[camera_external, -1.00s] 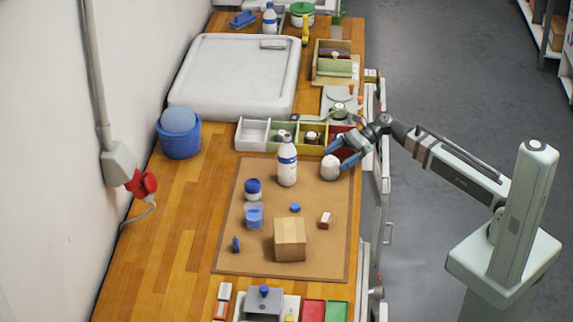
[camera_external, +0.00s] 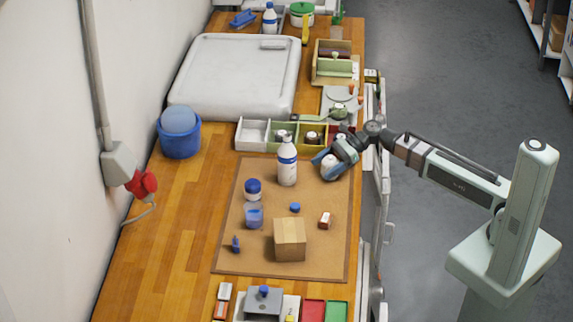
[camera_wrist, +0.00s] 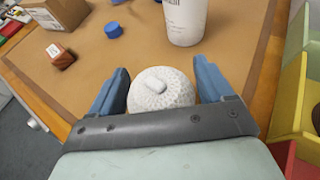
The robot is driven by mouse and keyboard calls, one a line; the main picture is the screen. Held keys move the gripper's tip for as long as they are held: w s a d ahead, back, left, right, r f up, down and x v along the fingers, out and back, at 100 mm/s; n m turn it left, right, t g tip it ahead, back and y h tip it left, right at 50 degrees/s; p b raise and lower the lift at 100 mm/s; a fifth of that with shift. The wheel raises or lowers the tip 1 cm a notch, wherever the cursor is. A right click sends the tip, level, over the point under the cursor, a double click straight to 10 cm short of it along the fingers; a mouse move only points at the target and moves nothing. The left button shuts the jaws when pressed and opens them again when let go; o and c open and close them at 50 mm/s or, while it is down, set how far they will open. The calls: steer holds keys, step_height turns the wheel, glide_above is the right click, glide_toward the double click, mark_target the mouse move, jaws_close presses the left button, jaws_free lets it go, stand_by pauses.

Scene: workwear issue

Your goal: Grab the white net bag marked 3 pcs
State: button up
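No "3 pcs" marking is legible.
A white bottle (camera_external: 287,162) stands just left of the bag. Divided colored bins (camera_external: 268,148) lie right behind it. A cardboard box (camera_external: 290,240), a small red-brown box (camera_external: 325,220) and a blue cap (camera_external: 295,208) are nearer the front of the mat (camera_external: 262,265).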

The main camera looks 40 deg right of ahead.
steer(key=c, duration=0.8)
